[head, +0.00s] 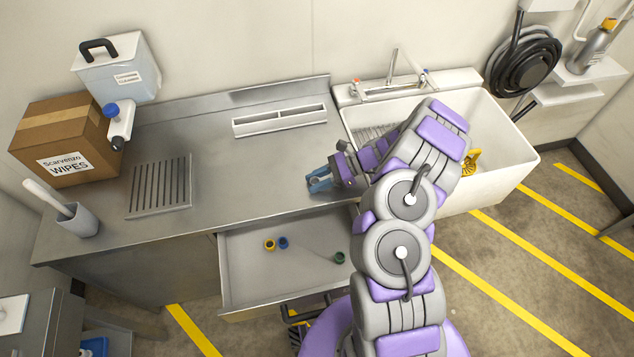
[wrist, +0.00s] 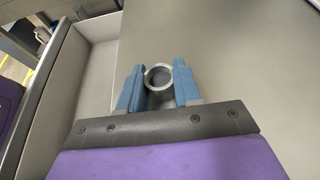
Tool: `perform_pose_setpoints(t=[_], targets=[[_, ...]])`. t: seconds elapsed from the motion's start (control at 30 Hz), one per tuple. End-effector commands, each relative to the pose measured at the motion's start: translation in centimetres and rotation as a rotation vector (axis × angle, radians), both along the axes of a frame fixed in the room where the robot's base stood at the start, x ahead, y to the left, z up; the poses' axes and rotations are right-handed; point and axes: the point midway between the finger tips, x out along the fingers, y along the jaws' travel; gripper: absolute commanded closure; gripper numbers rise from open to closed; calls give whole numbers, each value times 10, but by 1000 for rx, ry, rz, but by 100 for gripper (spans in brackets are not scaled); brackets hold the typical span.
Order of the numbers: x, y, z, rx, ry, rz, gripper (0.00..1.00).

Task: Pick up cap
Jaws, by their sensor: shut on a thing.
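My gripper (head: 319,181) is over the front of the steel counter, near the sink's left end. In the wrist view my gripper (wrist: 160,80) has its two blue fingers on either side of a grey ring-shaped cap (wrist: 159,69) and is shut on it. The cap is hard to make out in the head view. A yellow cap (head: 269,244), a blue cap (head: 283,242) and a green cap (head: 339,257) lie in the open drawer (head: 240,285) below the counter.
The steel counter (head: 215,150) has free room in its middle. A slotted drain plate (head: 160,187), a cardboard box (head: 62,135) and a mortar-like cup (head: 78,221) are at left. A white divided tray (head: 280,120) stands at the back. The sink (head: 500,135) is at right.

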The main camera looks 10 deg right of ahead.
Motion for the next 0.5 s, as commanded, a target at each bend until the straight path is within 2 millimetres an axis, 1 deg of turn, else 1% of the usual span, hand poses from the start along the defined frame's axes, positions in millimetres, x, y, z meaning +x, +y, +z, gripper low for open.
perform_pose_setpoints(t=[0.03,0.1,0.13,0.37,0.5], targets=[[0,0,0,0,0,0,88],[0,0,0,0,0,0,94],[0,0,0,0,0,1,96],[0,-1,0,1,0,0,96],[0,-1,7,1,-1,0,96]])
